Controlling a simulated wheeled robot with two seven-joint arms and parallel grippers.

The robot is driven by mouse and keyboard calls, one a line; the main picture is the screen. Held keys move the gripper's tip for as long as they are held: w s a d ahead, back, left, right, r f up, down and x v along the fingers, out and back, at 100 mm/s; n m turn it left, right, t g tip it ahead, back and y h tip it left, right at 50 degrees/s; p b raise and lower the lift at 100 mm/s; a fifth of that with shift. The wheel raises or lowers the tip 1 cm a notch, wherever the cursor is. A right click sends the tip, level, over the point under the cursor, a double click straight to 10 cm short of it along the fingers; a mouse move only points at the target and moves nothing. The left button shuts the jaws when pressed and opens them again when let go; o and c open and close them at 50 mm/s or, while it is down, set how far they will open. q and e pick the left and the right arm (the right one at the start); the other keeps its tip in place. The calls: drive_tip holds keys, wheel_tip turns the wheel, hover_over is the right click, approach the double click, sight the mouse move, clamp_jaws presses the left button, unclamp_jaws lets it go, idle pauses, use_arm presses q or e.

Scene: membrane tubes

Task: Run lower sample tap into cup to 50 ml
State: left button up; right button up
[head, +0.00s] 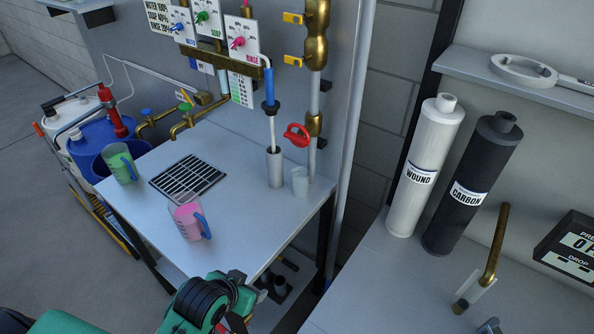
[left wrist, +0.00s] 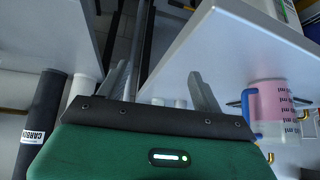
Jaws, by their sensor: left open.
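A brass pipe column (head: 316,45) at the top of the head view carries two yellow-handled taps, an upper one (head: 293,18) and a lower one (head: 293,60). A red-handled valve (head: 297,135) sits farther down the pipe. I cannot tell which is the lower sample tap. A small pale, translucent cup (head: 300,183) stands upright on the grey bench beside a metal cylinder (head: 275,168). My left gripper (head: 250,287) is below the bench's front edge, well short of the cup. In the left wrist view its fingers (left wrist: 160,90) are apart with nothing between them.
A jug of pink liquid (head: 187,219) stands near the bench's front, also in the left wrist view (left wrist: 268,105). A green jug (head: 121,163) and a drain grate (head: 188,179) are farther left. WOUND (head: 425,165) and CARBON (head: 472,185) cartridges stand right. The middle of the bench (head: 240,225) is clear.

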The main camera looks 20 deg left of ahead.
use_arm(q)
drive_tip(key=w+r+t+h, duration=0.2)
drive_tip(key=w+r+t, duration=0.3)
drive_tip(key=w+r, duration=0.5)
drive_tip(key=m+t+h, duration=0.2)
drive_tip(key=t+h, duration=0.3)
drive_tip(key=t, duration=0.4)
approach(292, 58)
drive_tip(key=p+x, duration=0.6)
drive_tip(key=x, duration=0.4)
drive_tip(key=shift+w+d, duration=0.1)
drive_tip(key=shift+w, duration=0.1)
use_arm(e)
wheel_tip(292, 58, up, 6)
drive_tip(key=shift+d, duration=0.2)
use_arm(q)
drive_tip(key=shift+c, duration=0.2)
use_arm(e)
drive_tip(key=shift+d, duration=0.1)
use_arm(q)
drive_tip(key=c, duration=0.9)
